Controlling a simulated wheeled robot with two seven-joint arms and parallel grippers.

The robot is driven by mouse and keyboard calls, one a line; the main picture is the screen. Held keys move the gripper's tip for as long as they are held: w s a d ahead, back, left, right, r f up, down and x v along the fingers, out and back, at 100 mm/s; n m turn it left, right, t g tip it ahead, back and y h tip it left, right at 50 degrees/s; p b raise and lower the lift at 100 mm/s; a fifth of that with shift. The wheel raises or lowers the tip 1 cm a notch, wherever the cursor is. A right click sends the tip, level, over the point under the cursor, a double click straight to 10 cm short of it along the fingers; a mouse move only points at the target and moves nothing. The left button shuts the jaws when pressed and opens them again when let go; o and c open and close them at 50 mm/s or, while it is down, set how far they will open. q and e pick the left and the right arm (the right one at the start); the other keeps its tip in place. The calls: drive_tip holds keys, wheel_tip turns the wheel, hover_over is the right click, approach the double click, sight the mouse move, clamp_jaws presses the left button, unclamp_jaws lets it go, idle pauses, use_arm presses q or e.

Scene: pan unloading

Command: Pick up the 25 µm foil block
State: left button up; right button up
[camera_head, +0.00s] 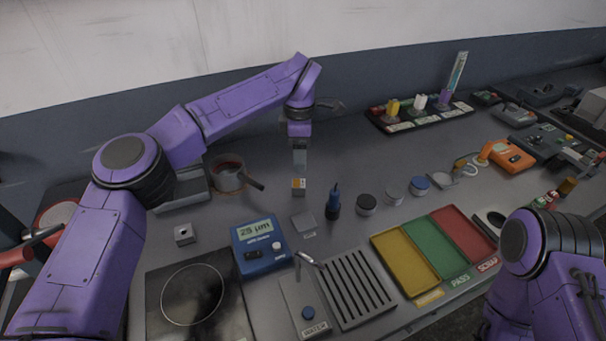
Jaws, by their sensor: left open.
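My left gripper (300,158) points down at the centre of the bench and is open. Just below its fingertips a small block with an orange label (299,187) shows on the grey bench. Whether the fingers reach around it is too small to tell, and its label is unreadable. It may be the 25 µm foil block.
A grey square plate (304,223) and dark blue upright tool (333,203) stand close by on the right. A pan (228,175) stands to the left. Several round containers, including a black-topped one (366,204), and yellow, green and red trays (405,262) lie right.

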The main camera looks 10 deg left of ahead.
sight(298, 183)
use_arm(q)
drive_tip(key=s+f, duration=0.2)
drive_tip(key=f, duration=0.1)
drive_tip(key=shift+a+p, duration=0.1)
drive_tip(key=shift+p, duration=0.3)
wheel_tip(298, 183, down, 5)
drive_tip(key=shift+w+r+p, duration=0.1)
drive_tip(key=shift+p, duration=0.85)
drive_tip(key=shift+f, duration=0.35)
use_arm(e)
drive_tip(key=r, duration=0.1)
drive_tip(key=s+r, duration=0.1)
drive_tip(key=r, duration=0.1)
use_arm(q)
drive_tip(key=shift+s, duration=0.2)
drive_tip(key=shift+c, duration=1.2)
drive_tip(key=c, duration=0.9)
